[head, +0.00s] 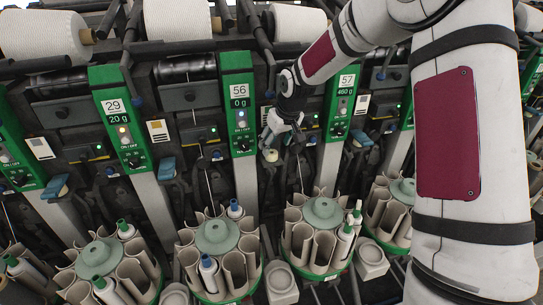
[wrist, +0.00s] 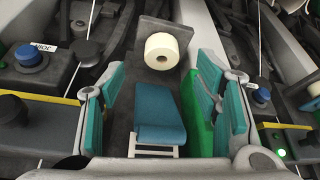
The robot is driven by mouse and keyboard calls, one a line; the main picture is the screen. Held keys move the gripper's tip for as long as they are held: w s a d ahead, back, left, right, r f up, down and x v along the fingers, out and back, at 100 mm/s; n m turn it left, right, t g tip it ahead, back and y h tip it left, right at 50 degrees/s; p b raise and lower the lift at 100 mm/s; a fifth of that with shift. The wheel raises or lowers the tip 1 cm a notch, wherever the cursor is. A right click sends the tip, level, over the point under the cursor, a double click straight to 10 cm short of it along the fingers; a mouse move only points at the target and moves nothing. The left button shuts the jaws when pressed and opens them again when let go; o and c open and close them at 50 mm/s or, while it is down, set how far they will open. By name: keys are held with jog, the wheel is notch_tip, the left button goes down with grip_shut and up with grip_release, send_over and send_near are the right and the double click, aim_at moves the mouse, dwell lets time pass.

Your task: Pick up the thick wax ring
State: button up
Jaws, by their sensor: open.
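The thick wax ring (wrist: 163,50) is a short cream roll with a small central hole. In the wrist view it sits on a dark grey plate, just beyond my fingertips and near the middle between them. In the head view the wax ring (head: 271,155) is a small pale spot below my gripper (head: 268,143). In the wrist view my gripper (wrist: 162,75) is open, with teal pads spread on either side and nothing held between them.
A blue lever (wrist: 158,112) lies between the fingers, below the ring. Green panels, including the one marked 56 (head: 239,105), flank the arm. Round magazines with cream pockets (head: 318,240) stand below. White yarn cones (head: 178,18) line the top.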

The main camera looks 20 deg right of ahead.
aim_at(272, 153)
jog(key=x, duration=0.4)
jog(key=shift+a+f, duration=0.1)
jog(key=shift+f, duration=0.2)
jog(key=c, duration=1)
jog(key=shift+r, duration=0.1)
